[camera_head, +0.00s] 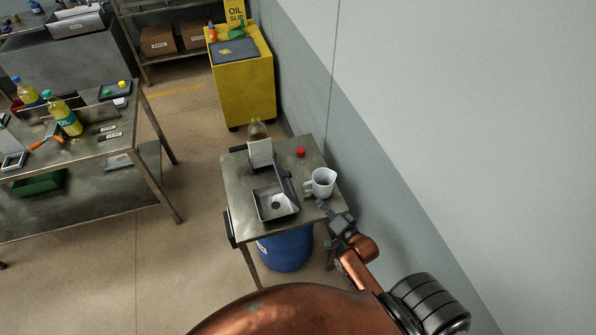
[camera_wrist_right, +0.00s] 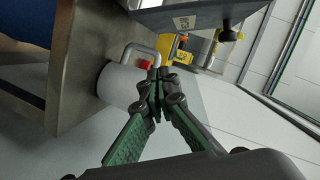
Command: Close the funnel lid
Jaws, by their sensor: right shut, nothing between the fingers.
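The funnel (camera_head: 276,206) is a square, shallow metal pan with a dark hole, at the front of the small metal table (camera_head: 240,190). A dark labelled panel, seemingly this lid (camera_wrist_right: 205,14), crosses the top of the right wrist view. My right gripper (camera_head: 323,205) is shut and empty, right of the funnel and just in front of the white jug (camera_head: 321,183). In the right wrist view its fingertips (camera_wrist_right: 158,76) meet beside the jug (camera_wrist_right: 118,84); contact cannot be told. My left gripper is out of view.
A red cap (camera_head: 301,152), a white upright panel (camera_head: 260,153) and a bottle (camera_head: 256,130) are behind the funnel. A blue drum (camera_head: 286,249) stands under the table. The grey wall (camera_head: 400,160) is close on the right. Open floor lies left of the table.

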